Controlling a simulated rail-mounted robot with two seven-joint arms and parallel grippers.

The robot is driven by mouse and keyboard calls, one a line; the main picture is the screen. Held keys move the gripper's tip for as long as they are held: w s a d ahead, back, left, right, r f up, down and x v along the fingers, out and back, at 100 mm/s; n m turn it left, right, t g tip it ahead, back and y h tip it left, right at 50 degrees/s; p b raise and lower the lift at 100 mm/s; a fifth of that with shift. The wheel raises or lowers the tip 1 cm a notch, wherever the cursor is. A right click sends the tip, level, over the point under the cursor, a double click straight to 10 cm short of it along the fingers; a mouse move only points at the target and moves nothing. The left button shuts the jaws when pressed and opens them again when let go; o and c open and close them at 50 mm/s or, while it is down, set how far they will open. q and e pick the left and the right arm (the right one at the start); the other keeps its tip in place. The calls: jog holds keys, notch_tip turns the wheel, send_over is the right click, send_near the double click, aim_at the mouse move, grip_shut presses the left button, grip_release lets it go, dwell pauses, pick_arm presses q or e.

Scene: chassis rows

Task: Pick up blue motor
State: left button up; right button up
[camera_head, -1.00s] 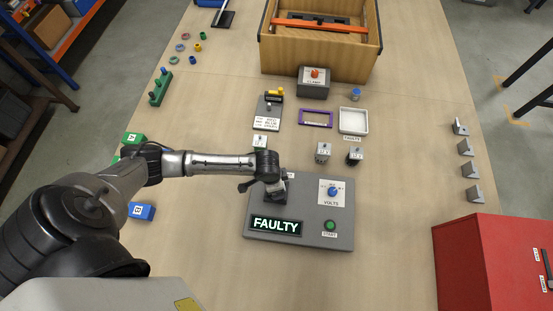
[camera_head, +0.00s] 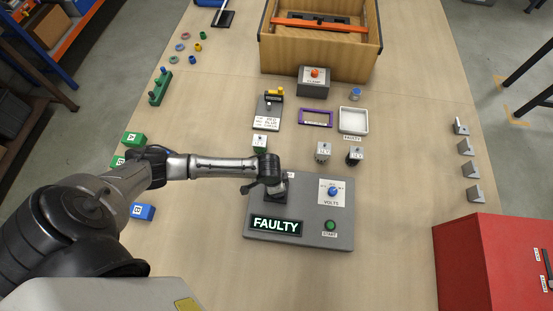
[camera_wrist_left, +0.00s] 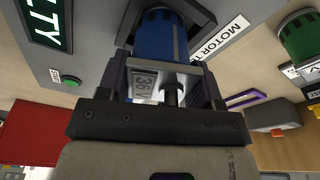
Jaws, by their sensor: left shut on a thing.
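The blue motor (camera_wrist_left: 160,38) shows in the left wrist view, with a "36V" label on its grey end. My left gripper (camera_wrist_left: 165,85) is shut on it, one finger on each side. The motor's far end is at the dark socket of the grey test box; I cannot tell how far it sits in. In the head view my left gripper (camera_head: 275,193) is over the left part of the test box (camera_head: 310,205), and the arm hides the motor. The box's display (camera_head: 276,225) reads "FAULTY". My right gripper is not in view.
The box has a blue VOLTS knob (camera_head: 333,191) and a green START button (camera_head: 330,225). A white tray (camera_head: 353,121) and purple frame (camera_head: 315,118) lie farther back. A red cabinet (camera_head: 490,265) is at right.

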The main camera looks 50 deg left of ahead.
pick_arm(q)
grip_shut()
jog(key=shift+r, duration=0.9)
notch_tip(320, 180, up, 2)
jog(key=shift+r, duration=0.15)
jog(key=d+r, duration=0.7)
jog(key=d, duration=0.4)
jog(key=shift+w+d, duration=0.35)
jog(key=shift+w, duration=0.05)
jog(key=shift+p, duration=0.3)
jog(key=shift+p, duration=0.6)
